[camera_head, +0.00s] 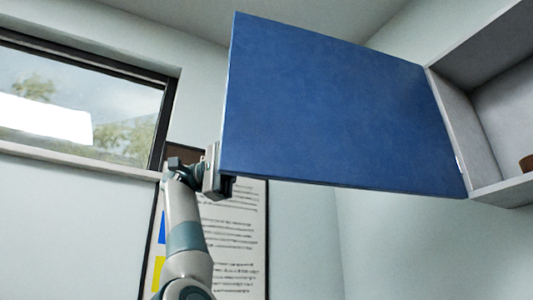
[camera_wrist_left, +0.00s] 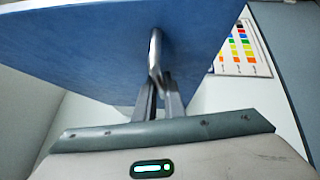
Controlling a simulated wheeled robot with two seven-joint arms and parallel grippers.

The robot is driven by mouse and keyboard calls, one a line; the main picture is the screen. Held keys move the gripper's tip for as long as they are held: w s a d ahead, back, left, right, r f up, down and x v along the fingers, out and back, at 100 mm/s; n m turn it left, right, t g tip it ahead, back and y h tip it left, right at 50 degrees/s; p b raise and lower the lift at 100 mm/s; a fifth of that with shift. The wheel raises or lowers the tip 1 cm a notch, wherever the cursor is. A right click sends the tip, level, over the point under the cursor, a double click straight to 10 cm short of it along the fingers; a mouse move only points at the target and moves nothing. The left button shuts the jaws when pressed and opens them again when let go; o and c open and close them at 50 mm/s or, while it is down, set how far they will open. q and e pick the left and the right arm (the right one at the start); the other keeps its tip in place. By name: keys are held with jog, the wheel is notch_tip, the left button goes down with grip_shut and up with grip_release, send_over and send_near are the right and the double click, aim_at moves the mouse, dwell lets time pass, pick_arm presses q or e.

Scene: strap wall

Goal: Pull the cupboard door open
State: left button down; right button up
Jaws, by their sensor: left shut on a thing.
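The blue cupboard door (camera_head: 340,110) stands wide open in the head view, swung out to the left from its hinge side at the cupboard (camera_head: 463,120) on the right. My left gripper (camera_head: 228,184) is at the door's lower left corner, on its free edge. In the left wrist view the door (camera_wrist_left: 85,45) fills the upper part, and a metal bar handle (camera_wrist_left: 154,48) stands out from it. The fingers of my left gripper (camera_wrist_left: 160,90) are shut on the lower end of this handle. The handle is hidden behind the door in the head view. My right gripper is not in view.
The cupboard's inside is exposed, with a brown object (camera_head: 526,163) on its shelf at the right edge. A window (camera_head: 80,105) is in the left wall. A poster (camera_head: 240,235) hangs behind my left arm. The space below the door looks clear.

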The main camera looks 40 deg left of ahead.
pick_arm(q)
jog(key=shift+d+f, duration=0.1)
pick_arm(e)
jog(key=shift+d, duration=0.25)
pick_arm(q)
jog(key=c, duration=1.8)
grip_release()
jog(key=shift+c, duration=0.2)
